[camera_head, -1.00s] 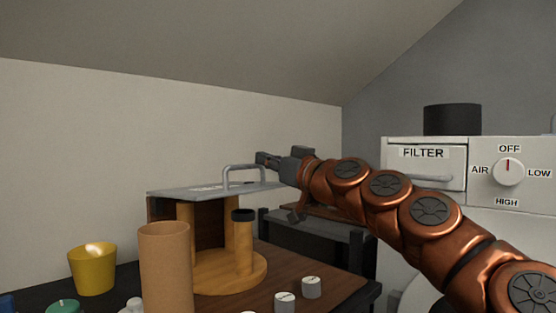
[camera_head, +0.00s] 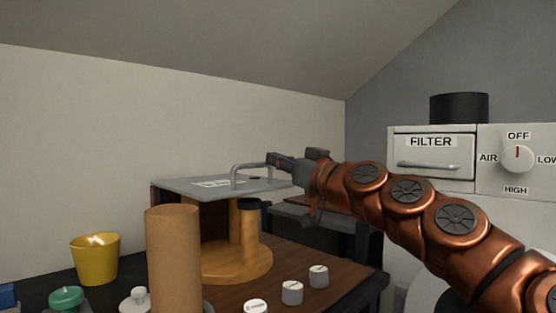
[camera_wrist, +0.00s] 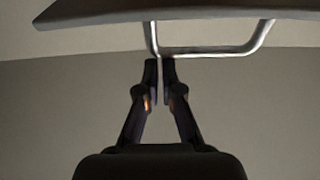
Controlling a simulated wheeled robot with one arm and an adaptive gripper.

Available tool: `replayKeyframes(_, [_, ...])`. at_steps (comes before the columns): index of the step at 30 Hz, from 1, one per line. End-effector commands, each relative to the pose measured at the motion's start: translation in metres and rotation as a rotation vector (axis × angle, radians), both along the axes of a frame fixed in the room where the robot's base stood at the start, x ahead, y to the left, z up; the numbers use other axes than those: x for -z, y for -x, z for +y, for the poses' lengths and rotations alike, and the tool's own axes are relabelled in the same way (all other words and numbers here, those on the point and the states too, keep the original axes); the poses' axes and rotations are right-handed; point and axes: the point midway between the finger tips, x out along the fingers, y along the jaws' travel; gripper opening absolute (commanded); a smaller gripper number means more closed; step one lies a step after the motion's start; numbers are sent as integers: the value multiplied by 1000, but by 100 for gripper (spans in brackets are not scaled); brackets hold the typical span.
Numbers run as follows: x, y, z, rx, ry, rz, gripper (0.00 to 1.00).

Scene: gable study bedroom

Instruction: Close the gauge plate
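The gauge plate (camera_head: 205,186) is a flat grey sheet with a pale label. It lies nearly level above a round wooden stand (camera_head: 215,262). A grey bar handle (camera_head: 250,166) rises from its top. In the wrist view, the plate (camera_wrist: 220,12) crosses the top edge, with the U-shaped handle (camera_wrist: 215,50) below it. My gripper (camera_head: 272,160) is at the handle's right end. In the wrist view, my gripper's fingers (camera_wrist: 159,62) are almost together, a thin gap between them, with tips just by a handle corner. Whether they touch it is unclear.
A brown cylinder (camera_head: 174,260) stands in front of the stand, with a yellow cup (camera_head: 95,259) to its left. Small grey knobs (camera_head: 292,293) sit at the front right. A white FILTER unit (camera_head: 431,160) stands on the right, behind my arm.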

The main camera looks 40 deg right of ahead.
Motion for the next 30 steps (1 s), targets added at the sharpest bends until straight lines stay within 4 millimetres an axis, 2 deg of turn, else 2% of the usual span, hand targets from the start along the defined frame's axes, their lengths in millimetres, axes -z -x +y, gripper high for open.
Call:
replayKeyframes(1, [22,-9,10,-29,16,40,0])
replayKeyframes(5, [17,-10,11,-30,16,42,0])
replayKeyframes(21, [-68,-3,4,-4,7,9,0])
replayKeyframes(30, [-97,1,2,2,2,-2,0])
